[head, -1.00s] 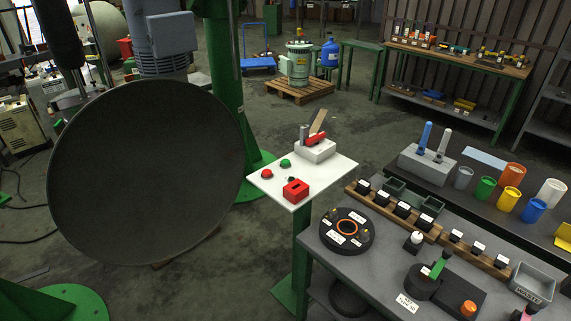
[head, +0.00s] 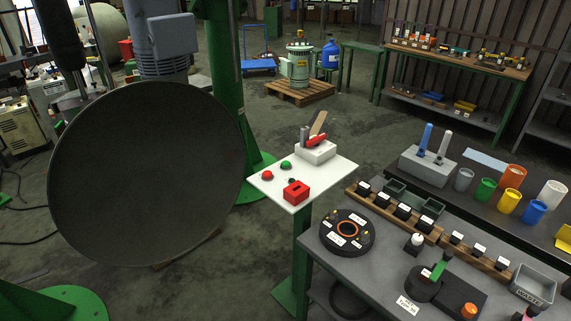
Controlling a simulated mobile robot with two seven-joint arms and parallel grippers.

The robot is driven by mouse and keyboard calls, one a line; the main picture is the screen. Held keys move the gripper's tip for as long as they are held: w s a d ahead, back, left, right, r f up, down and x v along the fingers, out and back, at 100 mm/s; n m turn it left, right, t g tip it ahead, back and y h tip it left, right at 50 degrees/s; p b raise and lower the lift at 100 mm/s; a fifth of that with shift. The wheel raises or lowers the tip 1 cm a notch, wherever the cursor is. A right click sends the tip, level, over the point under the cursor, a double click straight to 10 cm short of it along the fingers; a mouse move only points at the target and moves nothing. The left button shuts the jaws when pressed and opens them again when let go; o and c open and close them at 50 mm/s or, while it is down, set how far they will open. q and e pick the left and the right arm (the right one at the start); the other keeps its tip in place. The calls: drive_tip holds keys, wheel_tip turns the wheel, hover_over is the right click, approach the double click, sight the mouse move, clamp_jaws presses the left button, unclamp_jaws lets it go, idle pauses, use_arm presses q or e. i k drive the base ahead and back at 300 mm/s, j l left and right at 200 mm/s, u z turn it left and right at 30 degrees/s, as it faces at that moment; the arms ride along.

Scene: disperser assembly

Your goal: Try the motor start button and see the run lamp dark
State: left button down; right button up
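A white control panel (head: 318,181) stands on a green post in the middle of the head view. A green button (head: 286,166) and a red button (head: 267,176) sit near its left edge. A small dark round part (head: 291,181) lies behind a red box (head: 296,192) near the front; I cannot tell whether it is the run lamp. No lit lamp shows on the panel. A pale block (head: 316,151) with a red handle and a tan tag stands at the panel's back. Neither of my grippers is in view, and nothing touches the panel.
A large dark disc (head: 146,174) fills the left, close to the panel. A grey bench (head: 385,246) with a round black fixture (head: 347,234), several labelled blocks and a waste bin (head: 533,286) stands at right. Open floor lies behind the panel.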

sight(284, 164)
drive_tip(key=i+j, duration=0.95)
drive_tip(key=j, duration=0.2)
drive_tip(key=z, duration=1.35)
